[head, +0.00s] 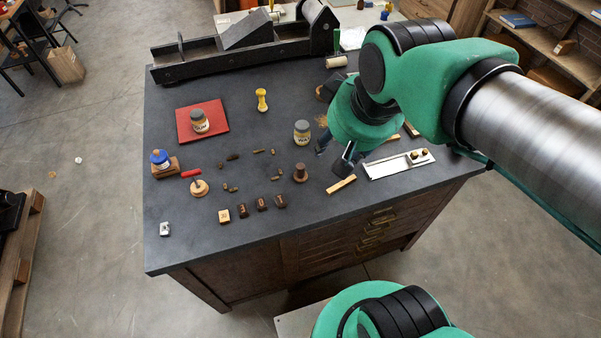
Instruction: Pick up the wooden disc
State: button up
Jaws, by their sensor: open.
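A light wooden disc (199,189) lies flat on the dark table top, left of the middle. A red-handled tool (191,173) lies at its upper edge, and a dark thin part reaches over the disc; I cannot tell if they touch. My gripper (334,158) is open above the right part of the table, well to the right of the disc. Its jaws look empty, though the arm partly hides them.
Several small stamp blocks (242,211) and a brown knob (300,173) stand between disc and gripper. A red mat (221,118) bears another jar. A white tray (385,168) is right of my gripper. The front left table is mostly clear.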

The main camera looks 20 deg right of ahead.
jog(key=w+f+n+g, duration=0.2)
jog(key=w+f, duration=0.4)
jog(key=w, duration=0.6)
jog(key=n+g+p, duration=0.1)
jog(key=g+p, duration=0.1)
jog(key=g, duration=0.1)
send_over(300, 166)
notch_tip(300, 166, down, 15)
jog(key=shift+s+r, duration=0.1)
jog(key=shift+r, duration=0.1)
notch_tip(300, 166, down, 8)
jog(key=shift+r+b, duration=0.15)
jog(key=shift+b, duration=0.65)
jog(key=shift+f, duration=0.45)
jog(key=shift+f, duration=0.1)
jog(key=shift+f+b, duration=0.55)
jog(key=shift+f, duration=1.95)
